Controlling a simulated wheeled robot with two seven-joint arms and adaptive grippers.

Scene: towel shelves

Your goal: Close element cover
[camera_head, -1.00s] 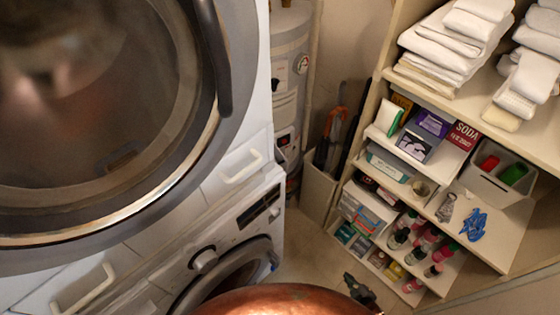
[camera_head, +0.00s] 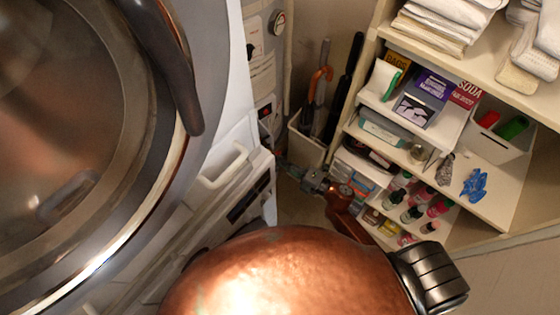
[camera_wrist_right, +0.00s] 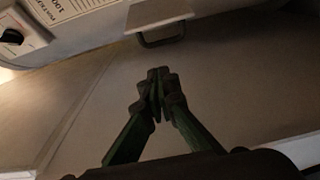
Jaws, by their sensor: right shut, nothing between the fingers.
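The white water heater (camera_head: 264,70) stands in the gap behind the big washing machine, with a round gauge and labels on its front. A small dark recess with a red spot (camera_head: 265,112) shows low on it; I cannot tell clearly how its cover stands. My right gripper (camera_head: 282,162) reaches into the gap below this recess, partly hidden. In the right wrist view my right gripper (camera_wrist_right: 158,85) is shut and empty, apart from a pale bracket-like flap (camera_wrist_right: 160,22) with a rounded lower loop. My left gripper is not in view.
The washing machine (camera_head: 215,160) closes in the left side. Shelves (camera_head: 500,200) with towels, boxes and bottles stand at the right. A bin with umbrellas (camera_head: 306,140) stands between heater and shelves. A black knob (camera_wrist_right: 12,36) and a label (camera_wrist_right: 75,8) show in the wrist view.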

